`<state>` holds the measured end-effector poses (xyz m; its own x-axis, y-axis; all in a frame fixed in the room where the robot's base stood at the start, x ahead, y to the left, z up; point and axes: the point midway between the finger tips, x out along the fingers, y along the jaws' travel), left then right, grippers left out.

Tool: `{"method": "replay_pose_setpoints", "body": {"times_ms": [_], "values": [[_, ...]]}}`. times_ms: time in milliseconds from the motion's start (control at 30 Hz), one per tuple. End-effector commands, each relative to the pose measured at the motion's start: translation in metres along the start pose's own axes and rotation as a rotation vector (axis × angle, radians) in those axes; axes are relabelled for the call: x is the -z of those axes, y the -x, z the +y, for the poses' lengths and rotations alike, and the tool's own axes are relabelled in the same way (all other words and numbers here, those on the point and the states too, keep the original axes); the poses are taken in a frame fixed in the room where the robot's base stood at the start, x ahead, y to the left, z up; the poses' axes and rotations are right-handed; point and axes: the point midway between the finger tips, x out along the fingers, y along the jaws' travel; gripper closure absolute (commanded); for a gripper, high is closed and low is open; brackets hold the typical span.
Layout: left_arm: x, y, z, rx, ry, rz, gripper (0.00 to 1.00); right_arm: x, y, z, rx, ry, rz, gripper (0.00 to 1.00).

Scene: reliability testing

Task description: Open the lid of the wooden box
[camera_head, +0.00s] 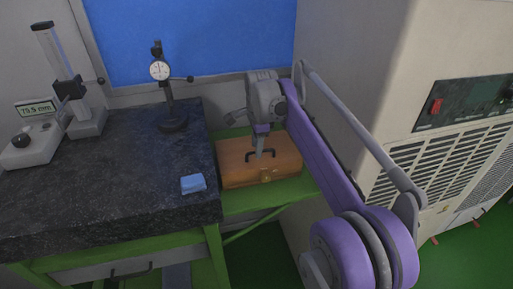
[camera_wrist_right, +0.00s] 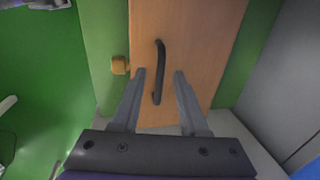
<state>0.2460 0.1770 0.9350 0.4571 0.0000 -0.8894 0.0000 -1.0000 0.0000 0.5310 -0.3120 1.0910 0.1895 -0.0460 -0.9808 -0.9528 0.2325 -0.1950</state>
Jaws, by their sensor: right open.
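The wooden box (camera_head: 234,174) sits on a green stand to the right of the dark stone table, with its lid shut. A dark curved handle (camera_head: 249,157) is on top of the lid, and it also shows in the right wrist view (camera_wrist_right: 160,58). A brass latch (camera_head: 266,176) is on the front face; the right wrist view shows it too (camera_wrist_right: 120,65). My right gripper (camera_head: 259,156) points down over the lid. In its wrist view the open fingers (camera_wrist_right: 160,74) lie on either side of the handle, with gaps; contact cannot be told. My left gripper is not in view.
The stone table (camera_head: 110,195) holds a dial gauge on a stand (camera_head: 161,72), a height gauge (camera_head: 72,90) and a folded blue cloth (camera_head: 193,183). A large beige cabinet (camera_head: 350,70) stands close on the right. A wall is behind the box.

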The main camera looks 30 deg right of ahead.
Motion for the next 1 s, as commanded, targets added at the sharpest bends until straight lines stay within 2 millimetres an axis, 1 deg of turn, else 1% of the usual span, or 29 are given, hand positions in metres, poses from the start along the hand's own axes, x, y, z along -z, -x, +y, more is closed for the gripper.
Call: {"method": "replay_pose_setpoints", "body": {"times_ms": [100, 367, 467, 600, 633, 1000], "values": [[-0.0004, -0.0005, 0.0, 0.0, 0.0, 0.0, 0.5, -0.0001, -0.0063, 0.0001, 0.0, 0.0, 0.0, 0.56], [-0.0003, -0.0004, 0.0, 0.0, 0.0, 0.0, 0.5, -0.0001, -0.007, -0.0001, 0.0, 0.0, 0.0, 0.56], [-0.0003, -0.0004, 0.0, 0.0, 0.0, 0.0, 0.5, -0.0001, -0.0069, -0.0001, 0.0, 0.0, 0.0, 0.73], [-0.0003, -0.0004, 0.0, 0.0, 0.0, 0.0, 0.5, 0.0, -0.0068, -0.0001, 0.0, 0.0, 0.0, 0.98], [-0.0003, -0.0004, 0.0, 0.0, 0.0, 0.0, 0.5, 0.0, -0.0068, -0.0001, 0.0, 0.0, 0.0, 1.0], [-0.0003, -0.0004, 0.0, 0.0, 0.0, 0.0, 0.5, 0.0001, -0.0067, -0.0001, 0.0, 0.0, 0.0, 1.0]]}}
